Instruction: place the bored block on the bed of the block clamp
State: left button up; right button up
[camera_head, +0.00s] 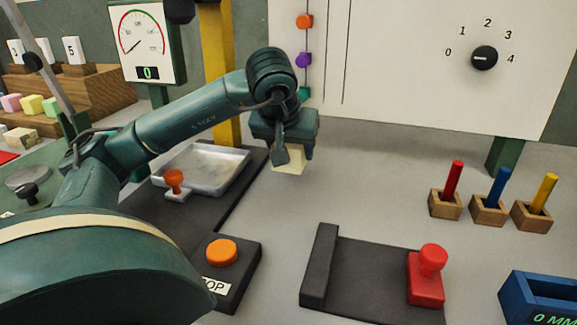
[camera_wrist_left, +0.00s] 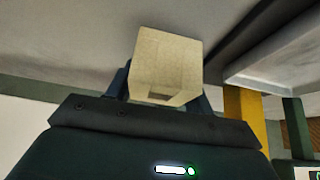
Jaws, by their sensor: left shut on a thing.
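My left gripper (camera_head: 287,155) is shut on a pale cream block and holds it above the grey table, right of the metal tray. The bored block (camera_head: 289,163) shows below the fingers in the head view, partly hidden by them. In the left wrist view the block (camera_wrist_left: 167,65) sits between the fingers, with a dark recess at its lower edge. A clamp with a dark flat bed (camera_head: 370,275), an upright black end wall at its left and a red knobbed slider (camera_head: 427,275) at its right stands at the front. The bed is empty. My right gripper is out of view.
A metal tray (camera_head: 205,170) and an orange stop button (camera_head: 221,252) are left of the clamp. Three wooden holders with red, blue and yellow pegs (camera_head: 492,205) stand at the right. A blue readout box (camera_head: 540,300) is at the front right. The table between gripper and clamp is clear.

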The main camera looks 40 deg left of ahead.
aim_at(291, 163)
pick_arm(q)
jog(key=shift+f+b, duration=0.45)
jog(key=shift+f, duration=1.2)
jog(key=shift+f, duration=0.2)
jog(key=o, duration=1)
jog(key=shift+c, duration=0.2)
